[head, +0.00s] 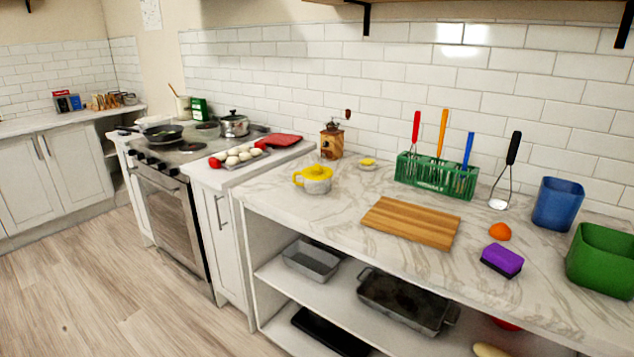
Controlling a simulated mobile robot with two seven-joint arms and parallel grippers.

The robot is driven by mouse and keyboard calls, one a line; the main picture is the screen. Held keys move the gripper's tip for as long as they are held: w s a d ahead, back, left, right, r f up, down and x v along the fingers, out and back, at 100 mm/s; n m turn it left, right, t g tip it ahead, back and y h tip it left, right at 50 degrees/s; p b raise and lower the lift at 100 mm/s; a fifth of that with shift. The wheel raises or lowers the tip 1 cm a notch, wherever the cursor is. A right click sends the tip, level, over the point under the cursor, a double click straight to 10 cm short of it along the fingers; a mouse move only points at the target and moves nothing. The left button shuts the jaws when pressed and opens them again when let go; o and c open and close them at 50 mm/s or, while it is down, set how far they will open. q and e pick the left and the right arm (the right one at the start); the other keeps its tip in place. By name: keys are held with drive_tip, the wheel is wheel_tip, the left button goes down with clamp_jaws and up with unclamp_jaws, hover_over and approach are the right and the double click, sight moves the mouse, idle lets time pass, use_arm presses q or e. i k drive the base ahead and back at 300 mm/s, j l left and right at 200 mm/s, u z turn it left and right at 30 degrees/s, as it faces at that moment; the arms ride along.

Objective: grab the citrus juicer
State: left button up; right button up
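The citrus juicer (316,174) appears to be the small round item with a yellow top, a side handle and a pale lower bowl. It stands upright on the marble-patterned counter (345,206), near its front left part, left of the wooden cutting board (412,222). Nothing covers it. Neither of my grippers is in the head view.
A coffee grinder (331,143) and a small dish with something yellow (367,163) stand behind the juicer. A green rack (436,177) with utensils, a blue bin (558,204) and a green bin (602,262) stand right. The wooden floor (90,285) in front is clear.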

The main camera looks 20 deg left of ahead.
sight(317, 178)
drive_tip(key=i+j, duration=0.15)
drive_tip(key=j, duration=0.2)
drive_tip(key=i+j+z, duration=0.1)
drive_tip(key=i+j, duration=0.25)
drive_tip(key=j, duration=0.3)
drive_tip(key=i+j, duration=0.15)
drive_tip(key=j, duration=0.2)
drive_tip(key=i+j+z, duration=0.1)
drive_tip(key=j, duration=0.25)
drive_tip(key=i+j, duration=0.2)
drive_tip(key=j, duration=0.15)
drive_tip(key=i+j+z, duration=0.1)
drive_tip(key=j, duration=0.25)
